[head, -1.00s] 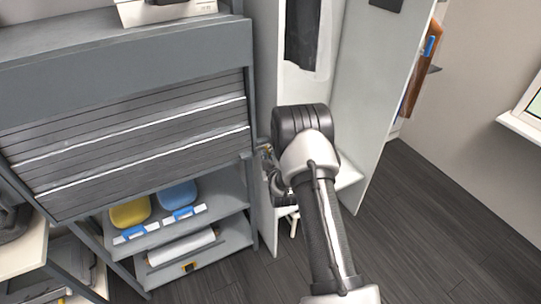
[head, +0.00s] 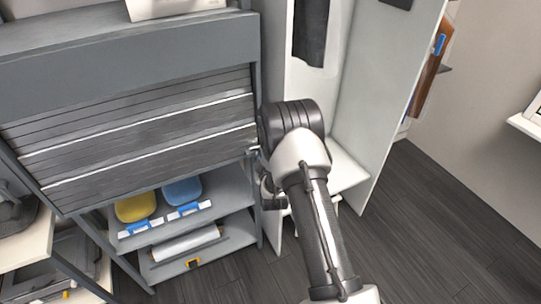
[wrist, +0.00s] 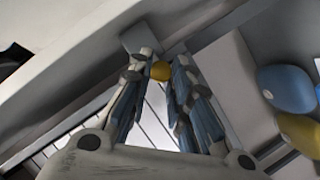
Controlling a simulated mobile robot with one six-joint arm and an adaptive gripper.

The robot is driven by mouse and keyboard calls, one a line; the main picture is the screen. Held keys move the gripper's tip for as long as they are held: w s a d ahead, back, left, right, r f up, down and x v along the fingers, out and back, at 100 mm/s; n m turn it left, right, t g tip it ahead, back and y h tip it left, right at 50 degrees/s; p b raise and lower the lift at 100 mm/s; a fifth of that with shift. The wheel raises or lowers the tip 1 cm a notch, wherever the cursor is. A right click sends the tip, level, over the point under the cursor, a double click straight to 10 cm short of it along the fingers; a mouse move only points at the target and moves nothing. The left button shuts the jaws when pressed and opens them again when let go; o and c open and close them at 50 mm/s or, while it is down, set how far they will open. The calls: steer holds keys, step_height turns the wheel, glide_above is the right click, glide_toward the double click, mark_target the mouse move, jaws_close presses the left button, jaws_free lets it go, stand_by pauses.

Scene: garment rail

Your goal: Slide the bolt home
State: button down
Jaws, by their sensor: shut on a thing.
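In the wrist view, a small brass-yellow knob (wrist: 160,71), which appears to be the bolt's, sits between the tips of my gripper (wrist: 160,78). The blue-padded fingers are closed on it from both sides. A grey block (wrist: 140,38) lies just beyond the knob. The rest of the bolt is hidden or too small to tell. In the head view, my wrist covers the fingertips and the knob, beside the right edge of the grey cabinet with the slatted shutter (head: 140,140).
Below the shutter, a yellow container (head: 136,207) and a blue container (head: 183,191) stand on a shelf, with a white roll (head: 187,244) lower down. A white open wardrobe (head: 375,110) with a dark garment (head: 310,32) stands close on the right. The dark floor (head: 430,220) at right is clear.

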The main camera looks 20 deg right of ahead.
steer(key=shift+a+f, duration=0.1)
steer(key=shift+a, duration=0.15)
steer(key=c, duration=1.4)
jaws_free()
steer(key=shift+a, duration=0.1)
steer(key=shift+c, duration=0.2)
steer(key=v, duration=1.2)
